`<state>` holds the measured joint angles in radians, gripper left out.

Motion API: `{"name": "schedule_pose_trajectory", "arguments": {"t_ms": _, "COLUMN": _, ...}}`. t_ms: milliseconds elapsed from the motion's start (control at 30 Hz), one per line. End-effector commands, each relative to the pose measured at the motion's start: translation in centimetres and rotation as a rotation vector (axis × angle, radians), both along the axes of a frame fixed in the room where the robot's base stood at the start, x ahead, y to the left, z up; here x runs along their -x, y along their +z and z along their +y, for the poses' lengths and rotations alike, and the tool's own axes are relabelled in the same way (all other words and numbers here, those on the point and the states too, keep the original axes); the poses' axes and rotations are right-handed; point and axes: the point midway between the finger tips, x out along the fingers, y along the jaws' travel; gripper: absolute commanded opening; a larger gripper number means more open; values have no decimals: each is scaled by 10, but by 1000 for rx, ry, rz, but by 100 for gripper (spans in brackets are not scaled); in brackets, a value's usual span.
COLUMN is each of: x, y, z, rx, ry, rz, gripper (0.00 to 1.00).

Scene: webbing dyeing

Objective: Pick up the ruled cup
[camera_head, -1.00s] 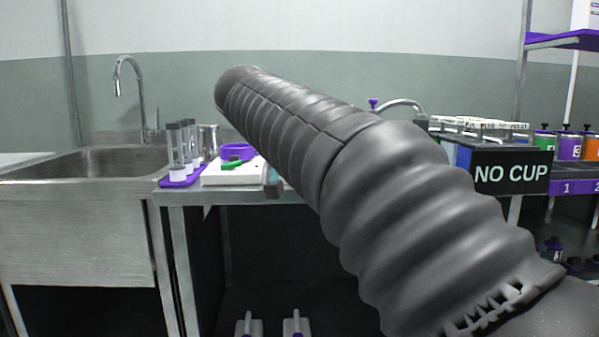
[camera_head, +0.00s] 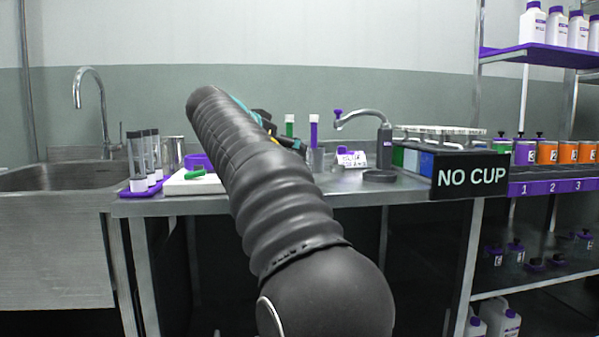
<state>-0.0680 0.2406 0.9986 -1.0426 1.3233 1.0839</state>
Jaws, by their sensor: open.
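My gripper (camera_head: 287,141) shows only in part beyond my grey sleeved arm, as dark pieces over the back of the steel bench. Its jaws are open, and I see nothing held in them.
Clear tubes (camera_head: 142,157) stand in a purple tray at the left, by a metal beaker (camera_head: 173,152) and a white device (camera_head: 188,182). A sink (camera_head: 50,178) lies further left. A hooked stand (camera_head: 384,145), a NO CUP sign (camera_head: 470,177) and shelving stand right.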

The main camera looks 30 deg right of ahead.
Motion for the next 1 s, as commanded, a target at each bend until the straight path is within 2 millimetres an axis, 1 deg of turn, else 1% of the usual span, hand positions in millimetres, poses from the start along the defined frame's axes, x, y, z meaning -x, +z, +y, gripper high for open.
{"name": "schedule_pose_trajectory", "arguments": {"t_ms": 267, "x": -6, "y": -7, "z": -12, "rx": -1, "ry": -1, "rz": 1, "gripper": 93}}
{"name": "schedule_pose_trajectory", "arguments": {"t_ms": 500, "x": -18, "y": -22, "z": -38, "rx": -1, "ry": -2, "rz": 0, "gripper": 93}}
{"name": "schedule_pose_trajectory", "arguments": {"t_ms": 600, "x": -23, "y": -26, "z": -45, "rx": -1, "ry": -1, "rz": 1, "gripper": 93}}
{"name": "schedule_pose_trajectory", "arguments": {"t_ms": 833, "x": -24, "y": -26, "z": -47, "rx": 0, "ry": 1, "rz": 0, "gripper": 93}}
{"name": "schedule_pose_trajectory", "arguments": {"t_ms": 867, "x": -24, "y": -26, "z": -47, "rx": 0, "ry": 1, "rz": 0, "gripper": 88}}
{"name": "schedule_pose_trajectory", "arguments": {"t_ms": 900, "x": -24, "y": -26, "z": -47, "rx": 0, "ry": 1, "rz": 0, "gripper": 78}}
{"name": "schedule_pose_trajectory", "arguments": {"t_ms": 967, "x": -24, "y": -26, "z": -47, "rx": 0, "ry": 1, "rz": 0, "gripper": 63}}
{"name": "schedule_pose_trajectory", "arguments": {"t_ms": 1000, "x": -24, "y": -26, "z": -47, "rx": 0, "ry": 1, "rz": 0, "gripper": 53}}
